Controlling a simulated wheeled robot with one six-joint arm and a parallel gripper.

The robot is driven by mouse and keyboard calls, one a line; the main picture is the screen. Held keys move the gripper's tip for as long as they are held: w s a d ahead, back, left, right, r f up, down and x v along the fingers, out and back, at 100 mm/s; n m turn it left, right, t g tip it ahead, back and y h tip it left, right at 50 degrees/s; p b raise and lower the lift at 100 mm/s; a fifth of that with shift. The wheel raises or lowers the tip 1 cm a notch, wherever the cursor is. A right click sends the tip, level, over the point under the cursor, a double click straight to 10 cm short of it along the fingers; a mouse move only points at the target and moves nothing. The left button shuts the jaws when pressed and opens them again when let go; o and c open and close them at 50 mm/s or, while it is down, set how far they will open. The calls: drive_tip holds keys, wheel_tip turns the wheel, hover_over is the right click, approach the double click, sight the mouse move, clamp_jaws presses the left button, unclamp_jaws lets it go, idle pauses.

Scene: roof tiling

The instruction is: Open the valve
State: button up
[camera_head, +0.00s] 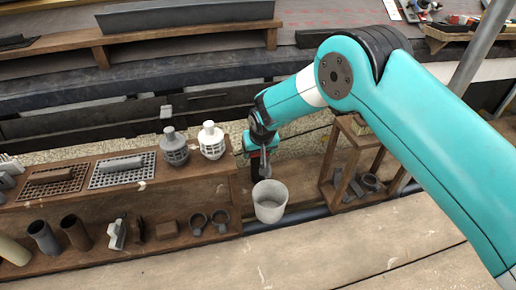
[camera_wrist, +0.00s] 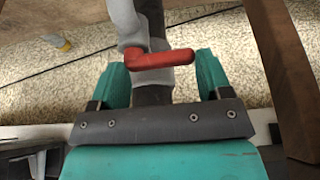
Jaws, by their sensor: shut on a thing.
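The valve has a red lever handle (camera_wrist: 170,59) on a grey pipe (camera_wrist: 122,20), seen in the wrist view. The handle lies crosswise, with its left end on the pipe fitting and its right end near the right finger. My gripper (camera_wrist: 163,64) has one teal finger on each side of the handle and is shut on it. In the head view my gripper (camera_head: 258,148) is at the pipe (camera_head: 265,162), above a pale bucket (camera_head: 270,203). The handle is hidden there by my arm. I cannot tell whether water flows.
A wooden shelf (camera_head: 110,205) at the left holds roof vents (camera_head: 211,140), grates (camera_head: 122,168) and pipe pieces. A wooden rack (camera_head: 352,150) stands close on the right. Boards (camera_head: 330,250) in front are clear.

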drive_tip(key=n+g+y+p, duration=0.1)
drive_tip(key=n+p, duration=0.1)
drive_tip(key=n, duration=0.2)
drive_tip(key=s+d+n+g+y+p, duration=0.1)
drive_tip(key=n+p, duration=0.1)
drive_tip(key=n, duration=0.3)
drive_tip(key=d+n+g+y+p, duration=0.1)
drive_tip(key=n+p, duration=0.1)
drive_tip(key=n, duration=0.2)
drive_tip(key=shift+s+f+g, duration=0.1)
drive_tip(key=shift+s+g, duration=0.3)
drive_tip(key=n, duration=0.2)
drive_tip(key=d+n+g+b, duration=0.1)
drive_tip(key=n, duration=0.1)
drive_tip(key=shift+g, duration=0.3)
drive_tip(key=shift+n, duration=0.4)
drive_tip(key=o, duration=0.9)
drive_tip(key=shift+w, duration=0.1)
